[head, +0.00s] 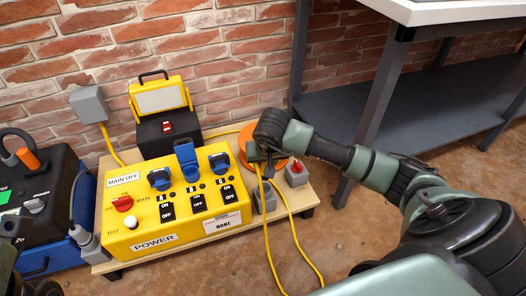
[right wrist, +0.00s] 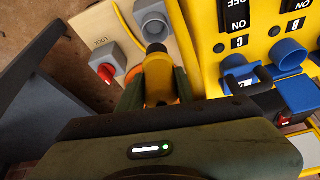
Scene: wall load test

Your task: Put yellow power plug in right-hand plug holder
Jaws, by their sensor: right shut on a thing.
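My right gripper (head: 263,160) is shut on the yellow power plug (right wrist: 158,84), which sits between its fingers in the right wrist view. The plug's dark end points towards a grey round plug holder (right wrist: 153,22). The two lie close together in that view; I cannot tell whether they touch. In the head view the grey holder (head: 264,199) stands at the right end of the yellow power box (head: 150,243), below the gripper. The plug is mostly hidden by the gripper there, and a yellow cable (head: 268,238) hangs beneath. My left gripper is not clearly visible.
A grey box with a red knob (head: 297,172) stands right of the gripper on the wooden board (head: 312,198). Blue sockets (head: 185,158) and switches line the power box. A yellow work lamp (head: 160,98) is behind. A dark bench leg (head: 372,120) rises at the right.

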